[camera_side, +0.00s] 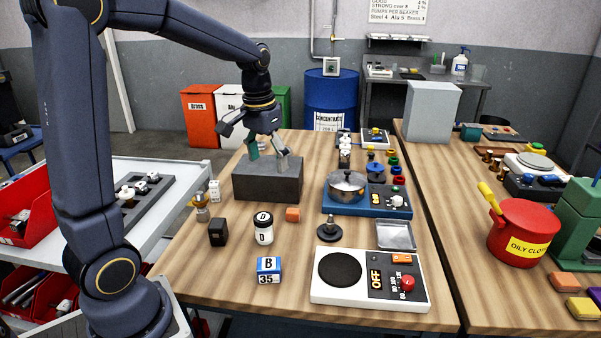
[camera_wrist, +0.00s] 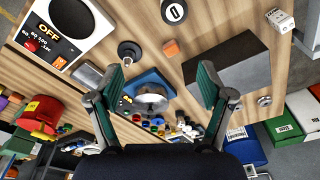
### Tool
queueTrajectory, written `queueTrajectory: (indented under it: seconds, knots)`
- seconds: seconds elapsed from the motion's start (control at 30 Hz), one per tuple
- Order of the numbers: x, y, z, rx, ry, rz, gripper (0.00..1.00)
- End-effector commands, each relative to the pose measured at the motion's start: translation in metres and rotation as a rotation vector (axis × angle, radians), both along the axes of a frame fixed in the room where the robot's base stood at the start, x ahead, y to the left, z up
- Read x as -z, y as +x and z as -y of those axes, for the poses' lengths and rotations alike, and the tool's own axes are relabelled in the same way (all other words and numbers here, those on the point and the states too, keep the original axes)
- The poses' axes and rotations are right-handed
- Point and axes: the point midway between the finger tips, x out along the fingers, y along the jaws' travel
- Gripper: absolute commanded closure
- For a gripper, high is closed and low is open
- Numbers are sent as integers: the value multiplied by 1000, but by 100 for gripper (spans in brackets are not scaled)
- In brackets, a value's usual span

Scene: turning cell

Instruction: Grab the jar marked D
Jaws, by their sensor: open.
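The jar marked D (camera_side: 263,228) stands upright on the wooden bench, white with a dark lid and a dark lower band. In the wrist view its round lid with a white centre and a letter shows at the top edge (camera_wrist: 174,11), partly cut off. My gripper (camera_side: 268,155) is open and empty, with its green-padded fingers spread above the dark block, behind the jar and apart from it. Both fingers also show in the wrist view (camera_wrist: 163,80), with nothing held between them.
A dark grey block (camera_side: 268,181) stands behind the jar. A black cube (camera_side: 218,232), an orange block (camera_side: 292,214) and a blue-white box marked B 35 (camera_side: 269,270) are near it. A hot plate marked OFF (camera_side: 340,294) and a steel pot (camera_side: 347,186) stand to the right.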

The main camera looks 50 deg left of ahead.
Motion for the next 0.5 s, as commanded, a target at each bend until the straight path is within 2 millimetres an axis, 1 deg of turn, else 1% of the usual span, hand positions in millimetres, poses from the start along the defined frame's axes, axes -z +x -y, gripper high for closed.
queueTrajectory:
  seconds: [0.03, 0.13, 0.23, 0.33, 0.5]
  knots:
    - [15, 3, -11, -27, -11, -37, 21]
    - [35, 2, -24, -59, -27, -83, 21]
    - [49, -2, -29, -76, -37, -108, 21]
    - [63, -3, -30, -80, -38, -109, 21]
    - [104, -4, -29, -79, -38, -111, 21]
